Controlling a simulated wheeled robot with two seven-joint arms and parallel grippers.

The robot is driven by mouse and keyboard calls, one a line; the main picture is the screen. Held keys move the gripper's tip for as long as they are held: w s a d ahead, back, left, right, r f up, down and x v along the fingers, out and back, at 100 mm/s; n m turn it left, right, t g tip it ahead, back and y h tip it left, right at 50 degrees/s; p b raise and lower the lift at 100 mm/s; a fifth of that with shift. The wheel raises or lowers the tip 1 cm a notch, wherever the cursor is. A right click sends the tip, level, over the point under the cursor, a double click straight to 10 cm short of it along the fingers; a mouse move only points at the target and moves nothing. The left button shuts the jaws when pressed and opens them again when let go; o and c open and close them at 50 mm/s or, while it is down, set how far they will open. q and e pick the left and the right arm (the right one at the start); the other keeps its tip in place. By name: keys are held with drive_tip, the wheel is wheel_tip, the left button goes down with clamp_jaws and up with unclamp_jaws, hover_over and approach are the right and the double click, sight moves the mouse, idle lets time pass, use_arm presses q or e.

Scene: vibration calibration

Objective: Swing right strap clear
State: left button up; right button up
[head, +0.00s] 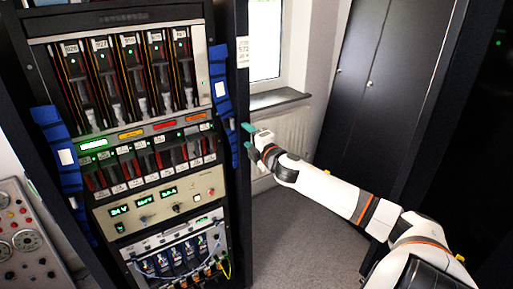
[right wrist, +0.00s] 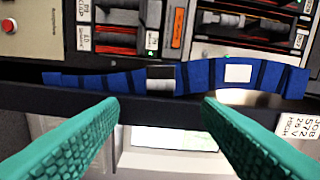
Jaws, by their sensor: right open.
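The right strap (head: 220,105) is a blue segmented band with a white label, running down the right side of the rack's front. In the right wrist view the strap (right wrist: 110,85) lies across the picture, with a black-and-grey piece (right wrist: 160,79) in its middle and a white label to the right. My right gripper (head: 248,136) has teal fingers and is beside the rack's right post, close to the strap's lower part. Its fingers (right wrist: 160,104) are apart with nothing between them. The strap appears beyond the fingertips; contact cannot be told. My left gripper is out of view.
The rack (head: 135,130) holds several card modules, displays and cables. Another blue strap (head: 58,150) is on its left side. A dark post (head: 237,170) stands beside the right strap. A window, radiator (head: 285,135) and dark cabinet (head: 375,75) are behind. The floor (head: 300,235) right of the rack is clear.

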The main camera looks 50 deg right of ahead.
drive_tip(key=shift+b+v, duration=0.35)
drive_tip(key=shift+v, duration=1.65)
